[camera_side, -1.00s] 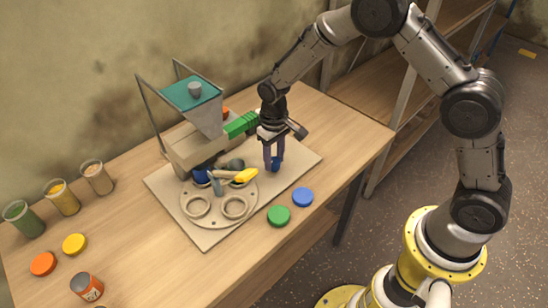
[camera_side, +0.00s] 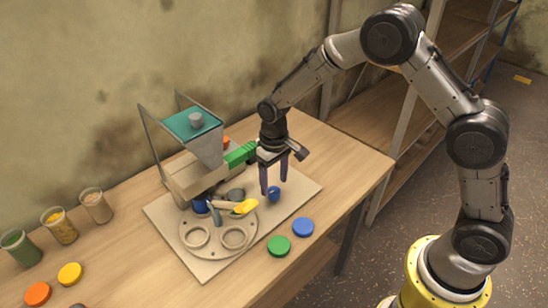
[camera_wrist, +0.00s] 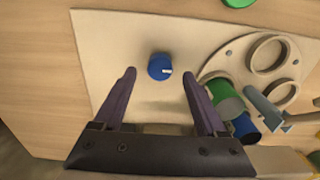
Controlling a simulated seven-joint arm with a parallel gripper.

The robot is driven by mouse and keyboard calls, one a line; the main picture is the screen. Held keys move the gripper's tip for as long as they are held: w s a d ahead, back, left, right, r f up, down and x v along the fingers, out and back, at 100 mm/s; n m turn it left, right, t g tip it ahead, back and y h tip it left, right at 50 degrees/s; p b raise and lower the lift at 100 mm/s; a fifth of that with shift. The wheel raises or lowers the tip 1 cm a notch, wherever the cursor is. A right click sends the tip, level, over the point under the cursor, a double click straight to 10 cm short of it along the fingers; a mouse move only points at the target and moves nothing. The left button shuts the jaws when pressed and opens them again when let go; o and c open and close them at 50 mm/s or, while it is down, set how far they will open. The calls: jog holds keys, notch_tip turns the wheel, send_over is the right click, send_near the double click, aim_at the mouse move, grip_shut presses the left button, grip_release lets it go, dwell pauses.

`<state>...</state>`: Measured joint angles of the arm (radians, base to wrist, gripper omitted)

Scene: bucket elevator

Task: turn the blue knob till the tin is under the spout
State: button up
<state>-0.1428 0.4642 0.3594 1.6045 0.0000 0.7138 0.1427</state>
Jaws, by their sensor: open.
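The blue knob (camera_side: 274,195) stands on the pale base board. In the wrist view the knob (camera_wrist: 159,67) has a white mark pointing right. My gripper (camera_side: 274,187) is open, its fingers above and to either side of the knob, apart from it. Beside the knob is a round turntable (camera_side: 215,246) with two empty rings. A dark green-grey tin (camera_wrist: 224,96) and a blue tin (camera_wrist: 245,128) sit at its far side. The hopper (camera_side: 207,147) stands behind; I cannot clearly tell its spout or which tin is under it.
A yellow-tipped part (camera_side: 244,207) reaches over the turntable. Green (camera_side: 279,245) and blue (camera_side: 303,227) lids lie by the board's front edge. Cups of grain (camera_side: 60,226) and yellow (camera_side: 70,273) and orange (camera_side: 37,294) lids are on the left. The table's right end is clear.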

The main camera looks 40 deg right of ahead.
aim_at(274, 190)
notch_tip(274, 190, up, 11)
dwell(0.3)
